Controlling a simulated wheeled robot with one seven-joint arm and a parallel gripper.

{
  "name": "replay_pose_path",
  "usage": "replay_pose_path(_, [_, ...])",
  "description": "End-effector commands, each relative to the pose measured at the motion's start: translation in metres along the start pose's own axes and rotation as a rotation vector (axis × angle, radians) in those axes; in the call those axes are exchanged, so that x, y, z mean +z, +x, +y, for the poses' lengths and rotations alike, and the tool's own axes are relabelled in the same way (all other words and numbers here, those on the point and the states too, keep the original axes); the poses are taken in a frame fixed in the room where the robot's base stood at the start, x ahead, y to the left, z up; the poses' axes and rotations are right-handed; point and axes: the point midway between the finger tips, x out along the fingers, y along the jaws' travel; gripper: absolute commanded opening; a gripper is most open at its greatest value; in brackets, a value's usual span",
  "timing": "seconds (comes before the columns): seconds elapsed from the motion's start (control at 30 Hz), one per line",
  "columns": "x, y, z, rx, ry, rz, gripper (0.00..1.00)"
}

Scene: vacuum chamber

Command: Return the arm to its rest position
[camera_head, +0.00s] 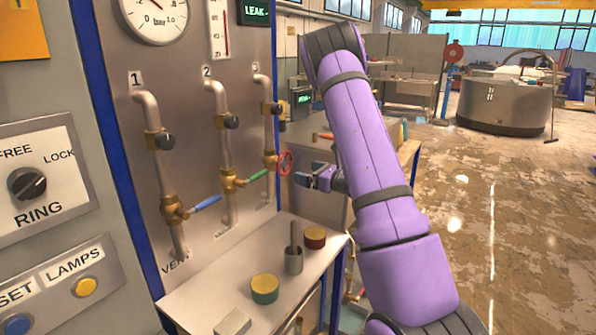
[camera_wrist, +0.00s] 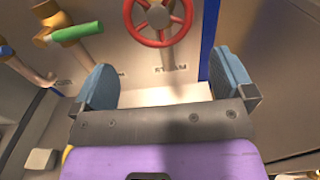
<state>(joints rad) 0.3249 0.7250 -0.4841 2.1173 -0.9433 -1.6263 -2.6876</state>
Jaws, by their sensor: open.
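My arm (camera_head: 375,150) is purple with dark bands and reaches up and forward from the lower right of the head view, bent at a high elbow. My gripper (camera_head: 313,179) is in front of the valve panel, close to the red handwheel (camera_head: 285,163) on the third pipe. In the wrist view my gripper (camera_wrist: 165,90) has its two blue pads wide apart with nothing between them. The red handwheel also shows in the wrist view (camera_wrist: 160,42), beyond the pads and apart from them.
A blue lever (camera_head: 206,203) and a green lever (camera_head: 258,175) stick out from the panel. The shelf (camera_head: 215,294) below holds a green tin (camera_head: 265,289), a red tin (camera_head: 315,237) and a metal cup (camera_head: 293,262). Open floor (camera_head: 530,220) lies to the right.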

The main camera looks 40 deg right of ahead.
Motion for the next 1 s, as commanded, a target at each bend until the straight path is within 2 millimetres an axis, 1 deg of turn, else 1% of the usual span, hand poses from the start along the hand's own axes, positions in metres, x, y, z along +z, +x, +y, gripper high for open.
replay_pose_path(0.1, [0.0,-0.009,0.0,-0.001,0.001,-0.001,1.0])
replay_pose_path(0.2, [0.0,-0.012,0.0,0.0,0.001,-0.001,1.0])
replay_pose_path(0.77, [0.001,-0.012,0.0,-0.001,0.003,0.0,1.0])
replay_pose_path(0.87, [0.009,-0.008,0.001,-0.019,0.031,0.006,1.0])
replay_pose_path(0.97, [0.025,0.0,0.003,-0.067,0.112,0.022,1.0])
replay_pose_path(1.0, [0.035,0.003,0.004,-0.096,0.161,0.031,1.0])
